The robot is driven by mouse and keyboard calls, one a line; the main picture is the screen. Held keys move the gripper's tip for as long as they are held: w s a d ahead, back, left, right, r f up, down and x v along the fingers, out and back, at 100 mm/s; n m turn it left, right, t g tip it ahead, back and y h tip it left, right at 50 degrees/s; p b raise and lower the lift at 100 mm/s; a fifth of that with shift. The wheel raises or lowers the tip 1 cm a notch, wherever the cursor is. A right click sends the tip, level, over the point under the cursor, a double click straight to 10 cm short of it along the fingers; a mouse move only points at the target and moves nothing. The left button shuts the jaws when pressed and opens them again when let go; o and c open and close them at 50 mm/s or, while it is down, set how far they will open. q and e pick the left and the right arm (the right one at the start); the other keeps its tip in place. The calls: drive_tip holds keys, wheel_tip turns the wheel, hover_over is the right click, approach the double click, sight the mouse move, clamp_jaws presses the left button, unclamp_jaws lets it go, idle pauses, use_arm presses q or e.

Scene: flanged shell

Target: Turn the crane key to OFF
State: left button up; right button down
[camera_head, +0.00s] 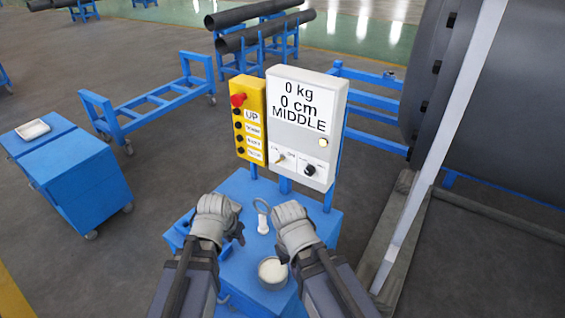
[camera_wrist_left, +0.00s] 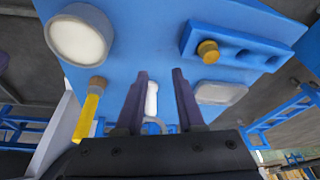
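The crane key (camera_head: 280,158) is a small light-coloured key in the lower left of the white control box (camera_head: 326,142). Small labels sit above it, too small to read, so I cannot tell its position. The box display reads 0 kg, 0 cm, MIDDLE. My left gripper (camera_head: 238,233) is below the panel, over the blue cart, away from the key. In the left wrist view its two fingers (camera_wrist_left: 162,85) stand apart with nothing held; a white item (camera_wrist_left: 151,98) shows beyond the gap. My right gripper (camera_head: 284,252) is also low over the cart; its fingers are mostly hidden.
A yellow button box (camera_head: 252,92) with a red knob (camera_head: 238,99) adjoins the control box on the left; a black knob (camera_head: 309,170) is right of the key. The blue cart top (camera_head: 238,187) carries a round white-filled container (camera_head: 272,270). A pale post (camera_head: 440,140) stands at right.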

use_arm(q)
drive_tip(key=w+d+r+m+t, duration=0.1)
drive_tip(key=w+d+r+t, duration=0.1)
drive_tip(key=w+d+r+m+t+h, duration=0.1)
drive_tip(key=w+d+r+m+t, duration=0.1)
drive_tip(key=w, duration=0.1)
drive_tip(key=w+d+r+m+t+h, duration=0.1)
drive_tip(key=w+r+m, duration=0.1)
drive_tip(key=w, duration=0.1)
drive_tip(key=shift+w+d+r+t, duration=0.15)
drive_tip(key=shift+d+r+t, duration=0.1)
drive_tip(key=shift+d+t, duration=0.15)
drive_tip(key=m+t+h, duration=0.2)
drive_tip(key=m+t, duration=0.3)
approach(280, 160)
drive_tip(key=w+f, duration=0.1)
drive_tip(key=w, duration=0.1)
drive_tip(key=shift+f, duration=0.1)
